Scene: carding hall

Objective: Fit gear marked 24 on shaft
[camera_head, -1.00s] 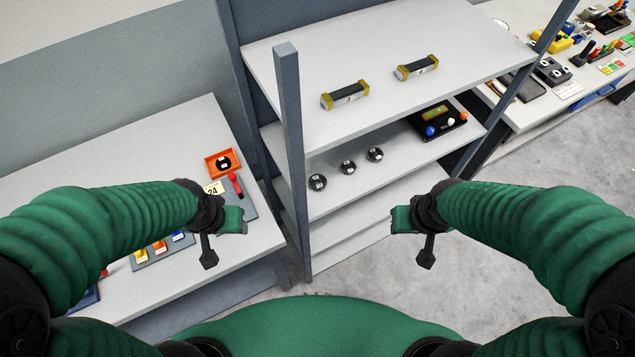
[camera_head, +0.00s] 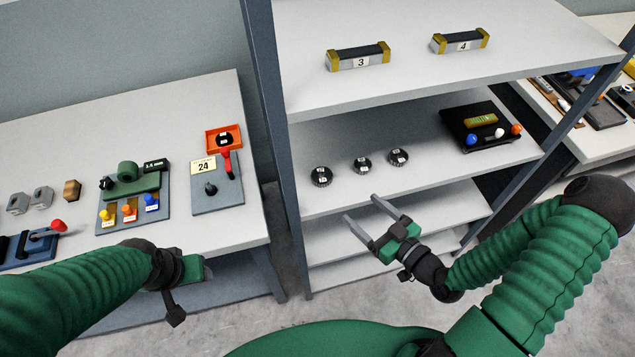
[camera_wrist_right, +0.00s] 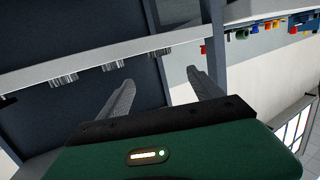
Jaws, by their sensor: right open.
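Three dark toothed gears, left (camera_head: 320,176), middle (camera_head: 362,166) and right (camera_head: 398,157), lie in a row on the middle shelf; their small labels are unreadable. They also show along the shelf edge in the right wrist view (camera_wrist_right: 64,79). A grey board (camera_head: 227,196) on the left table bears a card marked 24 (camera_head: 203,166) and a short dark upright part (camera_head: 210,188), perhaps the shaft. My right gripper (camera_head: 360,207) is open and empty, in front of and apart from the gears. My left gripper (camera_head: 190,272) is near the left table's front edge; its fingers are unclear.
An orange tray (camera_head: 211,150) holds a dark round part, with a red-handled thing (camera_head: 229,165) below it. The shelf unit also has a black tray (camera_head: 466,145) and blocks marked 3 (camera_head: 358,58) and 4 (camera_head: 460,41). A grey post (camera_head: 264,110) stands between table and shelves.

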